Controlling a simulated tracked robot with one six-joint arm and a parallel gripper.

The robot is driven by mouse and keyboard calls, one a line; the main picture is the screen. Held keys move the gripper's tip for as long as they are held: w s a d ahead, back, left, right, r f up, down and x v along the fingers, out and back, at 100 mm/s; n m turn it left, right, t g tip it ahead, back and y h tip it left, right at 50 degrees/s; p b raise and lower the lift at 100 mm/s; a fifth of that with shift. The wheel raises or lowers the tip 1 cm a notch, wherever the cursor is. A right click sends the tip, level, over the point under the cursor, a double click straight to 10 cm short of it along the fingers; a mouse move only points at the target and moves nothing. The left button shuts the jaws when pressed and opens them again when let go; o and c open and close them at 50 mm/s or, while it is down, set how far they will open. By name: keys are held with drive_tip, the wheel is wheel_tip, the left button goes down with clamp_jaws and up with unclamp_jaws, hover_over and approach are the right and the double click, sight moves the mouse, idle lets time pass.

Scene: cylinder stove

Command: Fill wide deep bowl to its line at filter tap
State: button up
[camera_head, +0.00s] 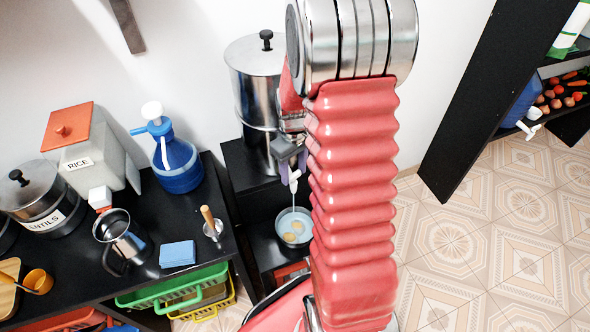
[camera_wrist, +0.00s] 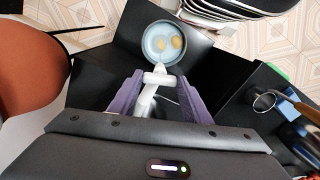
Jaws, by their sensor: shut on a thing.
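The wide bowl (camera_head: 280,217), light blue-grey, stands on a low black shelf under the white tap (camera_head: 294,180). Water and two or so yellowish pieces show inside it; its fill line cannot be made out. A thin pale stream seems to run from the tap to the bowl. The tap belongs to the steel filter urn (camera_head: 256,92). My gripper (camera_head: 292,157), with purple fingers, is shut on the tap's handle. In the wrist view my gripper (camera_wrist: 160,92) has the white tap (camera_wrist: 150,98) between its fingers, with the bowl (camera_wrist: 149,32) just beyond.
A black counter (camera_head: 195,215) at left holds a steel jug (camera_head: 112,228), a blue sponge (camera_head: 177,254), a blue water jug (camera_head: 177,163) and rice and lentil containers. A black rack (camera_head: 455,110) stands at right. Tiled floor (camera_head: 470,245) between is clear.

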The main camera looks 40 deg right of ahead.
drive_tip(key=shift+m, duration=2)
drive_tip(key=o, duration=1)
drive_tip(key=shift+o, duration=0.2)
wheel_tip(320, 180, up, 14)
drive_tip(key=shift+f, duration=0.15)
